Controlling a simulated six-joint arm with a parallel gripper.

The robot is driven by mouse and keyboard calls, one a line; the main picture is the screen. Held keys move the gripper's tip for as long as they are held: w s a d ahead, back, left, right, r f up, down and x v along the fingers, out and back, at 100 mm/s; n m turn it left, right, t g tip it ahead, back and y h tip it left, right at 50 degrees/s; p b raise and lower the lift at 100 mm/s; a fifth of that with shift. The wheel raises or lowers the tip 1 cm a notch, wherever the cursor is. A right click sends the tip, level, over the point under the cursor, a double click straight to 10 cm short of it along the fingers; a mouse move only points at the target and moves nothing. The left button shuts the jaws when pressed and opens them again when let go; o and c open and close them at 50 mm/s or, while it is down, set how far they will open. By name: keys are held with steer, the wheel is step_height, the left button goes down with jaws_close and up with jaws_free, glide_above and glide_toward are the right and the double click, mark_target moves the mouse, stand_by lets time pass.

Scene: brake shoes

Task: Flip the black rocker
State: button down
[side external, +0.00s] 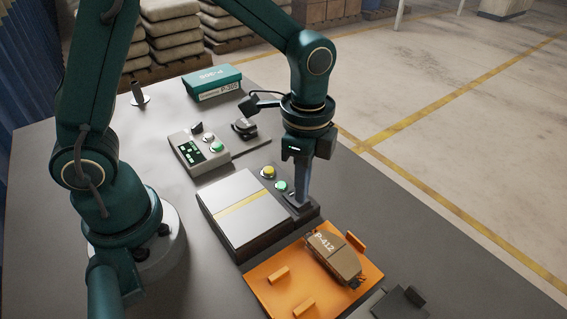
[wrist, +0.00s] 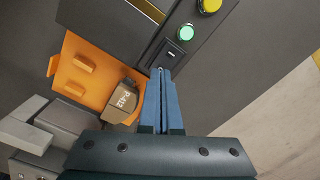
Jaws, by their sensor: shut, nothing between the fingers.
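The black rocker (wrist: 173,54) is a small dark switch with a pale mark, on the dark control panel beside the green button in the wrist view. My gripper (wrist: 161,72) is shut, with its blue fingers together and nothing between them. Its tips are just beside the rocker in the wrist view; I cannot tell whether they touch it. In the side view, my gripper (side external: 300,203) points down at the near end of the panel, and its fingers largely hide the rocker there. Which way the rocker is tipped is too small to tell.
A green button (side external: 281,186) and a yellow button (side external: 268,172) sit on the same panel, beside a silver plate (side external: 236,195). An orange tray (side external: 262,270) holding a brown P-412 brake pad (side external: 332,256) is close by. A grey control box (side external: 199,151) stands farther back.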

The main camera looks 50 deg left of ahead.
steer(key=shift+f, duration=0.7)
stand_by(0.3)
steer(key=shift+r, duration=3.55)
